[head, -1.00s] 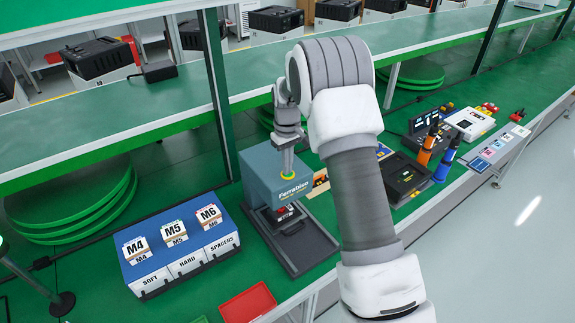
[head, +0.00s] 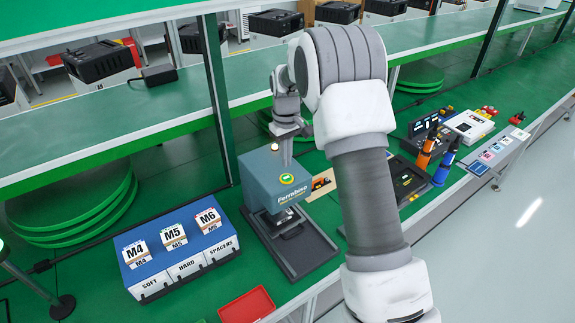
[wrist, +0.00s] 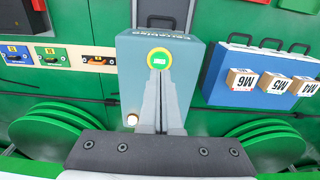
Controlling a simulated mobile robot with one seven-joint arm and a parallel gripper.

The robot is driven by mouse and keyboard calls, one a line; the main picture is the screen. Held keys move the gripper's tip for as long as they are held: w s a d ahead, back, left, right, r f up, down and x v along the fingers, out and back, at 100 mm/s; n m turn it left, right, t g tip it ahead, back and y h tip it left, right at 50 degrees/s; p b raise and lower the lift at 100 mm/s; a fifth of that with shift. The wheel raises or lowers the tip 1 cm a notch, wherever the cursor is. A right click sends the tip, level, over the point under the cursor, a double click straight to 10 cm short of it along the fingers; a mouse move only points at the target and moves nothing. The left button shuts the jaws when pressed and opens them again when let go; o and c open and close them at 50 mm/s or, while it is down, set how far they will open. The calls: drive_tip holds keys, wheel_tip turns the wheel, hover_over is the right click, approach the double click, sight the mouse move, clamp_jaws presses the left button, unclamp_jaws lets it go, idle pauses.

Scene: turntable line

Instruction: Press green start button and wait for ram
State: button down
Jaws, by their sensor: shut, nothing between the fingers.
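The green start button (head: 287,179) with its yellow ring sits on top of the blue-grey press (head: 262,179). It also shows in the wrist view (wrist: 160,59), just beyond my fingertips. My gripper (head: 286,162) is shut and empty, its fingers pointing down above the button; a small gap shows in the head view. The press ram (head: 283,221) appears as a dark block under the press head, low over the black base (head: 308,254). What lies beneath the block is hidden. A small round pale lamp (wrist: 131,119) sits on the press top.
A blue bin unit (head: 178,250) with M4, M5 and M6 boxes stands left of the press. A red tray (head: 246,306) lies in front. Blue and orange tools (head: 446,160) and a black tray stand to the right, partly behind my arm.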

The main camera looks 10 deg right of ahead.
sight(286, 178)
wheel_tip(286, 178, up, 9)
drive_tip(key=shift+b, duration=0.35)
drive_tip(key=s+r+m+t, duration=0.1)
drive_tip(key=s+r, duration=0.5)
drive_tip(key=s, duration=0.2)
drive_tip(key=s+r+m+t, duration=0.1)
drive_tip(key=s+r+t, duration=0.1)
drive_tip(key=s+r, duration=0.55)
drive_tip(key=s+f+m+t, duration=0.1)
drive_tip(key=s+f, duration=0.1)
drive_tip(key=s, duration=0.7)
drive_tip(key=s+f+m+t, duration=0.1)
drive_tip(key=s+f, duration=0.2)
drive_tip(key=s, duration=0.7)
drive_tip(key=shift+d+m+b, duration=0.3)
drive_tip(key=shift+d+b, duration=0.1)
drive_tip(key=shift+b, duration=0.05)
idle(1.3)
